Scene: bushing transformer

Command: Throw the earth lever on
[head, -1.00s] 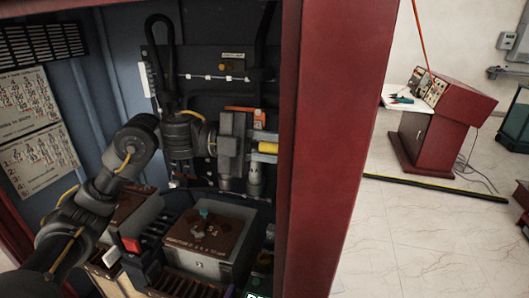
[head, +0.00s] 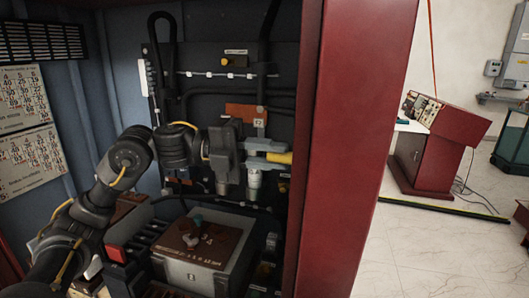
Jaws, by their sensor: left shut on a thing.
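The earth lever shows as a yellow handle (head: 281,158) in the head view, inside the open cabinet, close to the red post's inner edge. It lies about level. My left gripper (head: 266,155) comes in from the left and is shut on this handle, one finger above it and one below. The handle's yellow end sticks out to the right of the fingers. The lever's mount and pivot are hidden or cannot be made out. My right gripper is not in view.
A red cabinet post (head: 350,150) stands just right of the gripper. Below is a grey box with a brown top (head: 205,250). Black cables (head: 165,60) and an orange-brown plate (head: 245,111) are behind. A red console (head: 440,150) stands outside on the open floor.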

